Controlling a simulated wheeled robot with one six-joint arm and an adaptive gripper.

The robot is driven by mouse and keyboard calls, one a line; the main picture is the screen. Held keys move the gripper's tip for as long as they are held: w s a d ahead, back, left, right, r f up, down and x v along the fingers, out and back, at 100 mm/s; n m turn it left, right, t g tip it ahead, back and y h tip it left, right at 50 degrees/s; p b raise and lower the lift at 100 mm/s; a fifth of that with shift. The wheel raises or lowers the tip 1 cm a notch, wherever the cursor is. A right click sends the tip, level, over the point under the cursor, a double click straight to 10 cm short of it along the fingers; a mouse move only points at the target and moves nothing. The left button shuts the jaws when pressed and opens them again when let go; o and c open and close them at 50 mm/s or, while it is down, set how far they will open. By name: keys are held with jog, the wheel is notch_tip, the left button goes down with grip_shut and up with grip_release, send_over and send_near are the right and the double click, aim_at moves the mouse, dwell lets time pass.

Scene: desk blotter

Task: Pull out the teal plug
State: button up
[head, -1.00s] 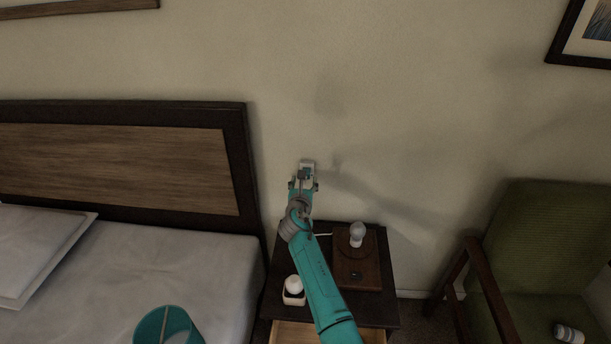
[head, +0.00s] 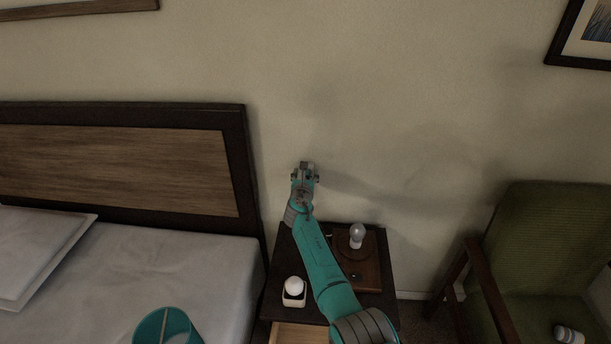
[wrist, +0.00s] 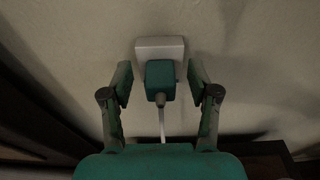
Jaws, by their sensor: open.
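The teal plug (wrist: 160,77) sits against a pale socket block (wrist: 157,48) on the wall in the wrist view. A light cord (wrist: 162,125) hangs from its lower end. My gripper (wrist: 160,80) is open, with one finger on each side of the plug and a gap to both. The fingers are not closed on it. In the head view my gripper (head: 305,174) is up at the wall above the nightstand and hides the plug.
The nightstand (head: 390,295) below holds a wooden base with a bulb (head: 357,235) and a small white holder with a round white thing (head: 293,290). A bed headboard (head: 120,165) stands to the left, a green armchair (head: 545,240) to the right.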

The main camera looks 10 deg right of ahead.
grip_shut()
jog(key=f+v, duration=0.1)
jog(key=v, duration=0.5)
jog(key=shift+s, duration=0.35)
dwell(1.1)
jog(key=shift+a, duration=0.15)
jog(key=shift+r, duration=0.15)
jog(key=shift+r, duration=1.9)
